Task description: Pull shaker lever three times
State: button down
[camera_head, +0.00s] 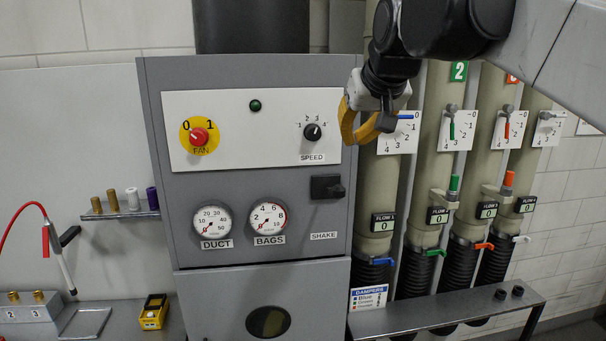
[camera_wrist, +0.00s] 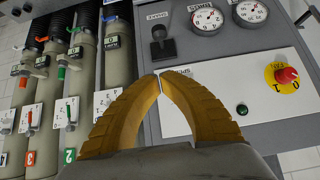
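The shaker lever (camera_head: 338,190) is a small black handle on a black plate, above the SHAKE label on the grey cabinet front. It also shows in the wrist view (camera_wrist: 158,34), upside down, beyond my fingertips. My gripper (camera_head: 354,140) has curved yellow fingers and hangs above and slightly right of the lever, at the cabinet's right edge. In the wrist view (camera_wrist: 159,76) the fingertips meet with nothing between them. The gripper is apart from the lever.
The cabinet also bears a red FAN knob (camera_head: 199,137), a black SPEED dial (camera_head: 312,132), a green lamp (camera_head: 255,106) and two gauges, DUCT (camera_head: 212,221) and BAGS (camera_head: 268,217). Several beige ducts (camera_head: 446,150) with damper handles stand at right. A grey bench (camera_head: 440,312) runs below them.

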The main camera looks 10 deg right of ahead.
jog(key=p, duration=0.2)
send_over(343, 188)
notch_tip(343, 188, down, 6)
jog(key=shift+w+r, duration=0.1)
jog(key=f, duration=0.3)
jog(key=shift+w+f+p, duration=0.3)
jog(key=shift+s+f, duration=0.15)
jog(key=shift+f, duration=0.45)
jog(key=shift+s+f+t+b, duration=0.2)
jog(key=shift+f+t+b, duration=0.2)
jog(key=shift+b, duration=0.15)
